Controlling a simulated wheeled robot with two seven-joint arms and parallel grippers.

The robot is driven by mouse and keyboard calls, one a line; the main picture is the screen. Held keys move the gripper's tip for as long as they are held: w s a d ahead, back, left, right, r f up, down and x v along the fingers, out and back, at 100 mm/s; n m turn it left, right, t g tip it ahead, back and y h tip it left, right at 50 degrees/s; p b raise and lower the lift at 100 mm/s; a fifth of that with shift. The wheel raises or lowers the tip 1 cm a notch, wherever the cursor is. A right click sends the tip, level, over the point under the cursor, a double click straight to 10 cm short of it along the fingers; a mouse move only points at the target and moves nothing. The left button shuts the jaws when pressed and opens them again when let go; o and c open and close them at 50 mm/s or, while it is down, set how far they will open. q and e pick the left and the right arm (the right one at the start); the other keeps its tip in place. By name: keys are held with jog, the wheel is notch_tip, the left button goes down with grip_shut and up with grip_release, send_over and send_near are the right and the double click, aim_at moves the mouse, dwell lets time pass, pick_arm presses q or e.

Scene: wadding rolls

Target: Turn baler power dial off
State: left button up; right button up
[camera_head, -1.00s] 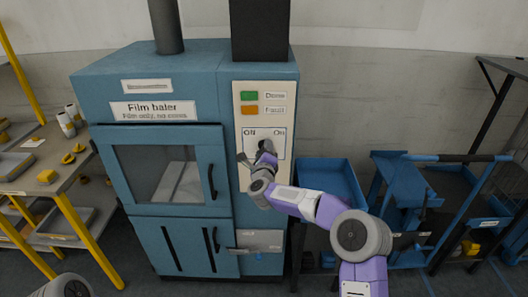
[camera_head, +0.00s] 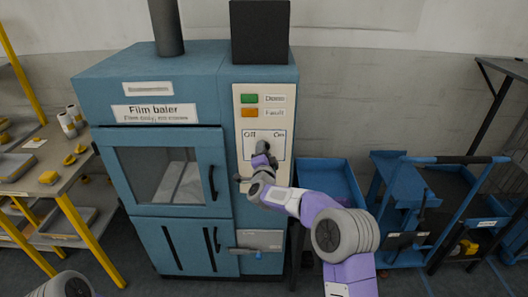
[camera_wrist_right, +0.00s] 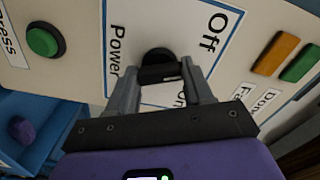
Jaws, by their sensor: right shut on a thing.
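The film baler (camera_head: 165,170) is a blue cabinet with a cream control panel on its right side. The power dial (camera_wrist_right: 157,58) is a round black knob with a grip bar, between the labels Off, On and Power. My right gripper (camera_wrist_right: 160,74) is shut on the dial, one finger on each side of its bar. In the head view my right gripper (camera_head: 262,150) is at the panel, below the Off and On labels, and hides most of the dial. Which label the dial points to is unclear. My left gripper is out of view.
A green lamp (camera_head: 249,99) and an orange lamp (camera_head: 249,113) sit above the dial. A green button (camera_wrist_right: 43,40) marked Press is on the panel. A blue bin (camera_head: 325,177) and carts stand at right, a yellow-legged table (camera_head: 40,165) at left.

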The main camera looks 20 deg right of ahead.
jog(key=shift+n+p, duration=0.5)
jog(key=shift+n, duration=1.5)
jog(key=o, duration=1)
jog(key=shift+o, duration=0.2)
jog(key=v, duration=0.7)
jog(key=shift+s, duration=0.3)
jog(key=shift+a, duration=0.1)
